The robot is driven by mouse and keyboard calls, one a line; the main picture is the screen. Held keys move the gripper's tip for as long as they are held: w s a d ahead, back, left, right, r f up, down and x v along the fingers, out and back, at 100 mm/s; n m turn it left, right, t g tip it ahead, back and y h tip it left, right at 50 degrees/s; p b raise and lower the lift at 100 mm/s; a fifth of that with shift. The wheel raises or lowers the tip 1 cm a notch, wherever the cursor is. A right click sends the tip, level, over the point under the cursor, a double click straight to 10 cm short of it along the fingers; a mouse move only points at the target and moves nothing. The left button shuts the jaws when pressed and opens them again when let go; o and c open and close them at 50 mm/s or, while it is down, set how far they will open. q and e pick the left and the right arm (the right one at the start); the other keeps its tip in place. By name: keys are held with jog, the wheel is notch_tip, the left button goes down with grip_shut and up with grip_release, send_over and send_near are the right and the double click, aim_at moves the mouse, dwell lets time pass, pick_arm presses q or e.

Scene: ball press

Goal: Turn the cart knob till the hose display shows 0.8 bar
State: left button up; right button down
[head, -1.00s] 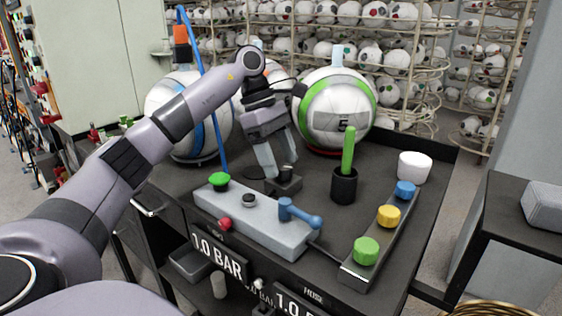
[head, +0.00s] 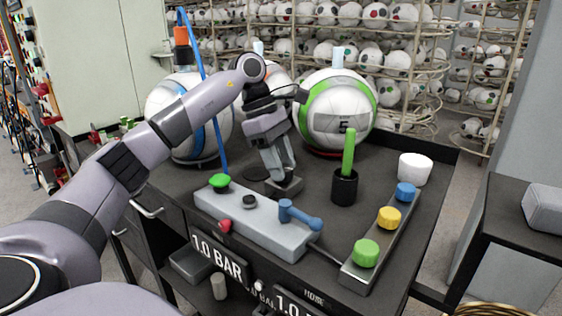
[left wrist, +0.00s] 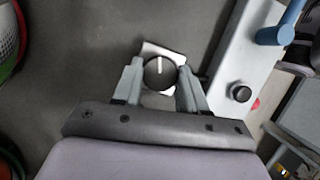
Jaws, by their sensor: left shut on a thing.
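The cart knob (left wrist: 158,73) is a round black dial with a white mark, seen in the left wrist view. It sits on a small grey base (head: 287,188) on the dark cart top. My left gripper (head: 282,178) reaches down over it and is shut on it, one finger on each side. In the head view the fingers mostly hide the knob. The display beside the HOSE label (head: 314,297) starts with 1.0 and is cut off at the bottom edge. Another display (head: 219,259) reads 1.0 BAR. My right gripper is not in view.
A grey block (head: 250,222) with a green button, black knob and blue lever stands in front of the gripper. A strip (head: 380,238) with coloured knobs and a black cup (head: 344,188) are to the right. Balls (head: 335,110) stand behind.

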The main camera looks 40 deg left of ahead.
pick_arm(q)
jog(key=n+t, duration=0.1)
jog(key=n, duration=0.2)
jog(key=n+t+y, duration=0.1)
jog(key=n, duration=0.1)
jog(key=shift+s+n+p, duration=0.15)
jog(key=shift+n+p, duration=0.15)
jog(key=shift+n, duration=0.1)
jog(key=n, duration=0.2)
jog(key=n+t+y, duration=0.1)
jog(key=n, duration=0.2)
jog(key=shift+d+y+p, duration=0.15)
jog(key=shift+y+p, duration=0.15)
jog(key=o, duration=1.1)
jog(key=shift+c, duration=0.2)
jog(key=shift+r, duration=0.1)
jog(key=d+v, duration=0.1)
jog(key=v, duration=0.6)
jog(key=shift+a, duration=0.4)
jog(key=shift+s, duration=0.1)
